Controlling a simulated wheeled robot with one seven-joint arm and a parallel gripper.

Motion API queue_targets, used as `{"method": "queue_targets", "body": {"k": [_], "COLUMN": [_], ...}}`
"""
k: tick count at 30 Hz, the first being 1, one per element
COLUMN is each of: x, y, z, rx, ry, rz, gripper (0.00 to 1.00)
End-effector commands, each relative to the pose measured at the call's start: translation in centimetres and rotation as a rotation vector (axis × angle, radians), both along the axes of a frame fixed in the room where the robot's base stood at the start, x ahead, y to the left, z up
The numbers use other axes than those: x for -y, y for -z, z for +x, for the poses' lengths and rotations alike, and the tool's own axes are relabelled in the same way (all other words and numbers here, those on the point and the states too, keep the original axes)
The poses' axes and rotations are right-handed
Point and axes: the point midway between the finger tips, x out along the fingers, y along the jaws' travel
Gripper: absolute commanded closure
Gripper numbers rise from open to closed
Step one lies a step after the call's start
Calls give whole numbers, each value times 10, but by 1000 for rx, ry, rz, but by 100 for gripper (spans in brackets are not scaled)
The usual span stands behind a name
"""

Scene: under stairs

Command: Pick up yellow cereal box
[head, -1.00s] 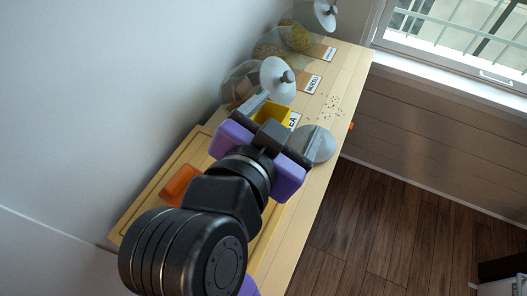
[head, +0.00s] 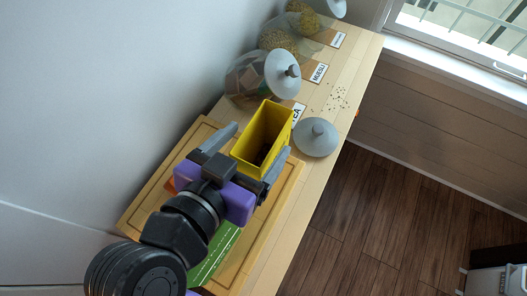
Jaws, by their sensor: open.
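The yellow cereal box (head: 264,134) is an open-topped yellow container with a dark inside. In the head view it stands at the far end of a wooden board on the narrow counter. My gripper (head: 247,160) is open, with one grey finger to the left of the box's near end and the other to its right. The gripper's purple body is just on the near side of the box. I cannot tell whether the fingers touch the box.
Glass jars (head: 248,78) with lids stand along the wall behind the box, with label cards (head: 319,72) before them. A loose grey lid (head: 317,138) lies right of the box. The wooden board (head: 141,206) carries a green item (head: 214,256). Crumbs (head: 338,97) lie on the counter (head: 322,178).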

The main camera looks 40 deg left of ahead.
Motion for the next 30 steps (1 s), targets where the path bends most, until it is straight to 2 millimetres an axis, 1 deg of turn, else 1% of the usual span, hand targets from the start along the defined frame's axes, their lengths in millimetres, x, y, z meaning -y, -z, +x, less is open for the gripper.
{"method": "queue_targets", "body": {"k": [3, 7, 10, 16, 17, 18, 20, 24, 26, 27, 29, 30], "x": [-4, -8, -9, -9, -9, -9, -9, -9, -9, -9, -9, -9], "y": [5, 12, 15, 16, 16, 16, 16, 16, 15, 15, 15, 15], "z": [16, 30, 35, 35, 35, 35, 35, 35, 35, 35, 35, 35], "rx": [-2, -1, -1, 0, 0, 0, 0, 0, 0, 0, -1, 0], "ry": [2, 2, 1, 0, 0, 0, 0, 0, 0, 0, 0, 0], "rz": [-4, -1, 0, 1, 1, 1, 1, 1, 1, 1, 1, 1], "gripper": [20, 20, 20, 20, 22, 30, 42, 69, 81, 89, 100, 100]}}
